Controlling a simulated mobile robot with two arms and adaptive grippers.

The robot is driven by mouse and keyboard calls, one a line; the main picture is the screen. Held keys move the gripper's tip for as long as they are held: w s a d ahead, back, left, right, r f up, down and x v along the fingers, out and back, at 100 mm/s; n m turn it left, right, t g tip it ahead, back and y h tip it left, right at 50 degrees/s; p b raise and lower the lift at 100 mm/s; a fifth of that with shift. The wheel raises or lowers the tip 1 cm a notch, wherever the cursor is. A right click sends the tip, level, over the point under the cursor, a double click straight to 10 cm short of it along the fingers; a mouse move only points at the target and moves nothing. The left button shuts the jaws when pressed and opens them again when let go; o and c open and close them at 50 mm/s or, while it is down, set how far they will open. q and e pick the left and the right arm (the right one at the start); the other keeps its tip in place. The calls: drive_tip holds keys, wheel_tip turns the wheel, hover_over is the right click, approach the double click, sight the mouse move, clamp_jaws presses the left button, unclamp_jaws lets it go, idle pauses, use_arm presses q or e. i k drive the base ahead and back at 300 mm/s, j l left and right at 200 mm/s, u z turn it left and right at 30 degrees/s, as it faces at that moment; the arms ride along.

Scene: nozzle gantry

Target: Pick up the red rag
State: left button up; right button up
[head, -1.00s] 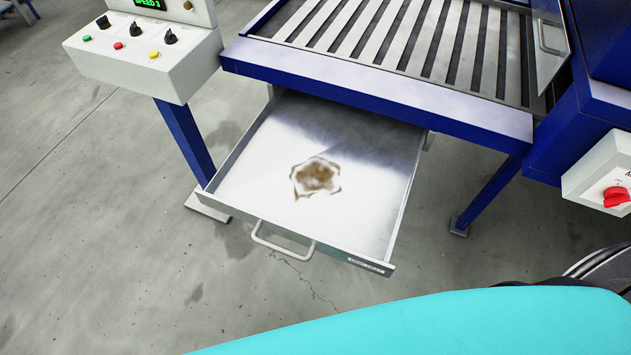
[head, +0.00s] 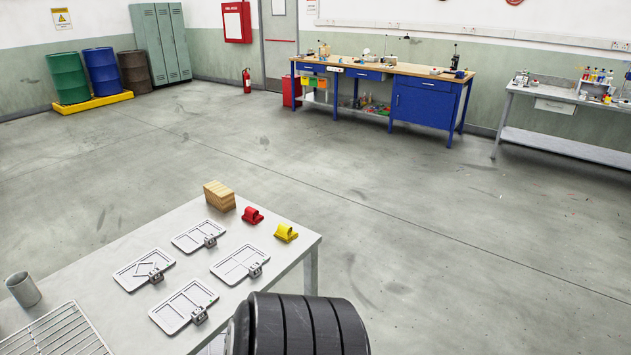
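No red rag can be clearly made out in the head view. A small red object (head: 252,215) sits on the near grey table (head: 75,262), close to its far edge. It has a rounded, loop-like top, and I cannot tell whether it is cloth. A similar yellow object (head: 286,233) sits to its right, apart from it. Neither of my grippers is in view.
A wooden block stack (head: 219,195) stands beside the red object. Several white trays with small metal parts, a grey cup (head: 23,289) and a wire rack (head: 57,331) share the table. A blue workbench (head: 425,105) stands at the back wall. Open floor lies between.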

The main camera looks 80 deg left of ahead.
sight(251, 215)
drive_tip(key=u, duration=3.05)
